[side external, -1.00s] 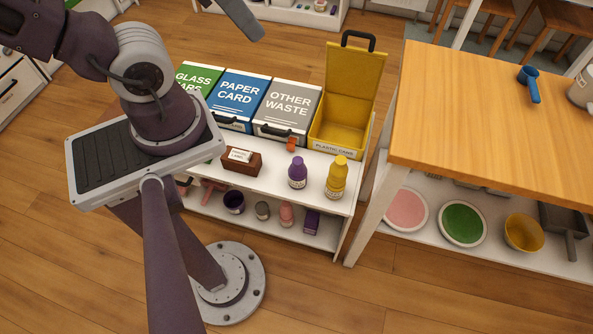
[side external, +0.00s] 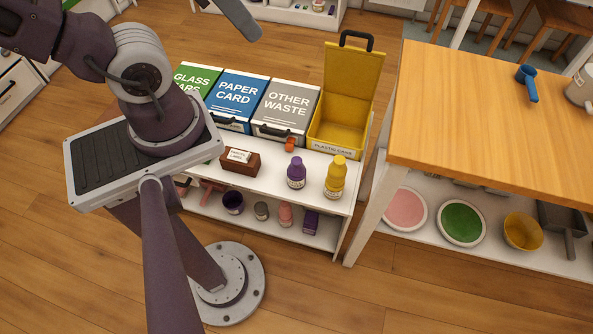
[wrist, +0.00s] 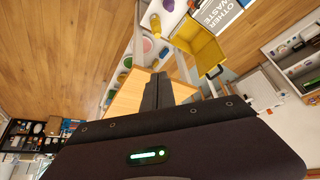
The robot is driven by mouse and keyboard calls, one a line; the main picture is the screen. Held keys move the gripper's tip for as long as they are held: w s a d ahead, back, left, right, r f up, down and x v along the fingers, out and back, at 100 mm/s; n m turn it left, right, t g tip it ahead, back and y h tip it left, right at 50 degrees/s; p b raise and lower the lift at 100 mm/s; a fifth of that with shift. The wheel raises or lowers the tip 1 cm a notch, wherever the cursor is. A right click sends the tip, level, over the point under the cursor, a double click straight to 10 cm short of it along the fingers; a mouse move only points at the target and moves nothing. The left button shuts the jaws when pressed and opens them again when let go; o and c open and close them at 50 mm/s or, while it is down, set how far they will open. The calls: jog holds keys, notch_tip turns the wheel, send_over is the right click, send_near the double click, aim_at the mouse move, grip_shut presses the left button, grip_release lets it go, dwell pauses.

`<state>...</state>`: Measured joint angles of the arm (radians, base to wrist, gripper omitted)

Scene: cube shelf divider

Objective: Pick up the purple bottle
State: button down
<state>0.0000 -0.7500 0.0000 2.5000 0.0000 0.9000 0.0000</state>
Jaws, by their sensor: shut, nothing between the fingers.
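The purple bottle (side external: 296,173) stands upright on the white shelf top, left of a yellow bottle (side external: 336,176) and apart from it. In the wrist view the purple bottle (wrist: 155,22) shows small near the top edge, with the yellow bottle (wrist: 168,5) beside it. My gripper (wrist: 158,78) is shut and empty, its dark fingers together in the middle of the wrist view, well away from the bottle. In the side view my gripper's fingertips cannot be made out.
A brown label block (side external: 240,162) sits left of the purple bottle. Behind stand closed bins and an open yellow bin (side external: 342,120). The lower shelf holds several small items. A wooden table (side external: 490,125) stands at the right.

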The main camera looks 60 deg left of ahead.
jog(key=c, duration=1)
grip_release()
jog(key=w+f+m+g+y, duration=0.3)
jog(key=w+f+m+g, duration=0.2)
jog(key=w+f, duration=0.45)
jog(key=m+t+y, duration=0.3)
jog(key=m+y, duration=0.7)
jog(key=m, duration=0.5)
send_near(296, 157)
jog(key=w+a, duration=0.1)
jog(key=a, duration=0.2)
jog(key=f, duration=0.1)
jog(key=a+m, duration=0.1)
jog(key=f, duration=0.1)
jog(key=shift+s+a+f, duration=0.25)
jog(key=shift+a+f, duration=0.1)
jog(key=x, duration=0.6)
jog(key=shift+w+a, duration=0.3)
jog(key=shift+w, duration=0.2)
jog(key=shift+c, duration=0.3)
